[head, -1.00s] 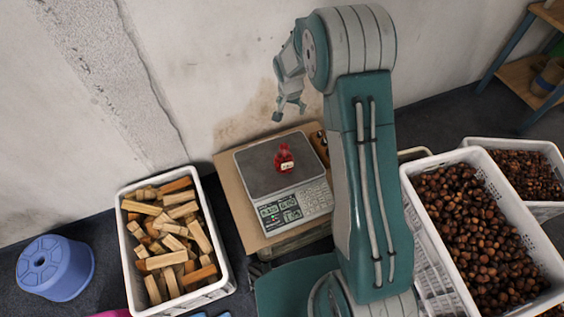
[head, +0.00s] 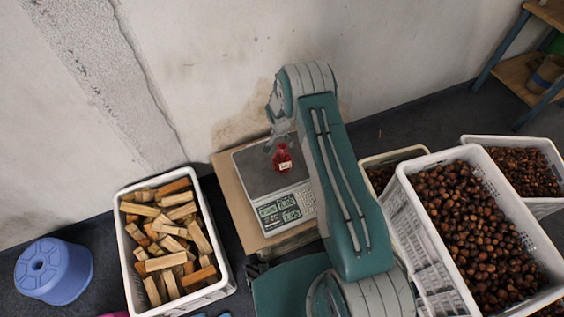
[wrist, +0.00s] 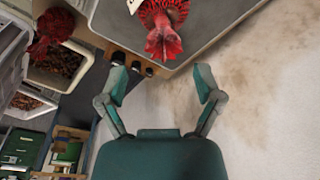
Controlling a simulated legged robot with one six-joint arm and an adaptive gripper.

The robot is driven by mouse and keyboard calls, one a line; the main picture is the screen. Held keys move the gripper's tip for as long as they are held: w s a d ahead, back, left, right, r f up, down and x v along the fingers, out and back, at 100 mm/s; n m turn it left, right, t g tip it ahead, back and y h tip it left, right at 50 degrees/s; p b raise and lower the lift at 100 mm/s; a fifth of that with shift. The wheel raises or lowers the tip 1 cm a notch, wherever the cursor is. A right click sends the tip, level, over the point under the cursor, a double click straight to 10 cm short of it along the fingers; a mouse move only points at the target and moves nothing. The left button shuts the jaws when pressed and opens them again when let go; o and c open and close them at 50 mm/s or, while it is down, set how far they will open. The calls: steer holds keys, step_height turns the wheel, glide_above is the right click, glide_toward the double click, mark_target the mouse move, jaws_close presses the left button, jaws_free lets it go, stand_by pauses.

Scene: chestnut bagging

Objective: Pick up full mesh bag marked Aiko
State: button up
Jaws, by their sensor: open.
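A red mesh bag (head: 282,160) with a small white tag stands on the plate of the digital scale (head: 252,165); the tag's writing is too small to read. In the wrist view the red bag (wrist: 163,30) is at the top centre, its gathered end toward me and its tag at the upper left edge. My gripper (wrist: 160,76) is open and empty, with the bag ahead of its fingertips and not between them. In the head view my gripper (head: 276,138) is small and partly unclear, just above and behind the bag.
A crate of wood blocks (head: 130,250) stands left of the scale, and a blue stool (head: 52,270) further left. Chestnut crates (head: 408,200) stand on the right. The wall is close behind the scale. Another red mesh item (wrist: 55,28) shows at the wrist view's upper left.

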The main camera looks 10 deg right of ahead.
mark_target(282, 147)
steer(key=shift+w+f, duration=0.15)
steer(key=shift+f, duration=0.85)
steer(key=shift+w+f, duration=0.2)
steer(key=shift+f, duration=0.8)
steer(key=shift+w+f, duration=0.15)
steer(key=shift+f, duration=0.85)
jaws_close()
